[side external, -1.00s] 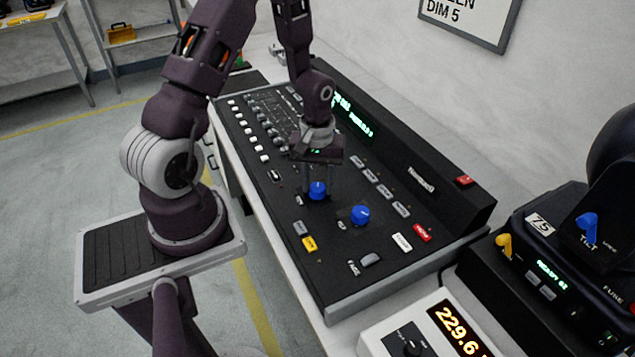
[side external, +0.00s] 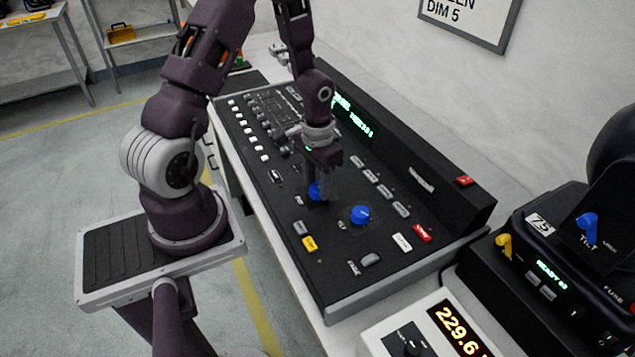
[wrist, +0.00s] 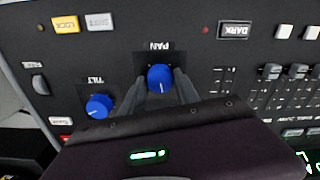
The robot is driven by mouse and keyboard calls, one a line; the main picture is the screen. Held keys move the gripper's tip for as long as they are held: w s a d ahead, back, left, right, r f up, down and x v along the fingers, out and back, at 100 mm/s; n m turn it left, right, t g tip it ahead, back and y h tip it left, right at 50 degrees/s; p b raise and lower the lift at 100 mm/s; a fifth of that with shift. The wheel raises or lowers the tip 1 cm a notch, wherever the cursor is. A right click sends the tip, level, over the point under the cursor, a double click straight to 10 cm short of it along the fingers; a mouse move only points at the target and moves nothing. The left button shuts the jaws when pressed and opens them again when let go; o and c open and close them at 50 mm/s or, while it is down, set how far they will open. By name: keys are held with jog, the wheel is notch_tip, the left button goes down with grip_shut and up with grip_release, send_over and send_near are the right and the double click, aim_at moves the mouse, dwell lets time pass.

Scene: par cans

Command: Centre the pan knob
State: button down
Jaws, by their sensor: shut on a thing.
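The pan knob (wrist: 160,77) is blue and round with a white pointer line, under the label PAN, which appears upside down in the wrist view. The line points almost straight down in that view, toward my gripper body. In the side view the pan knob (side external: 314,191) is partly hidden by my fingers. My gripper (side external: 318,192) points down at the console and its fingers are shut on the knob's two sides. In the wrist view the gripper (wrist: 160,90) has one finger on each side of the knob.
The blue tilt knob (wrist: 99,106) sits close by on the same black console (side external: 300,255). Yellow LOCK (wrist: 66,24) and grey SHIFT buttons, and a row of faders (wrist: 270,72), lie around. A lamp fixture (side external: 560,250) and a readout box (side external: 440,330) stand right of the console.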

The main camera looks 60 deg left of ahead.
aim_at(317, 187)
jog(key=shift+m, duration=1.1)
jog(key=c, duration=0.9)
grip_release()
jog(key=shift+r, duration=0.15)
notch_tip(317, 187, up, 7)
jog(key=shift+f, duration=0.1)
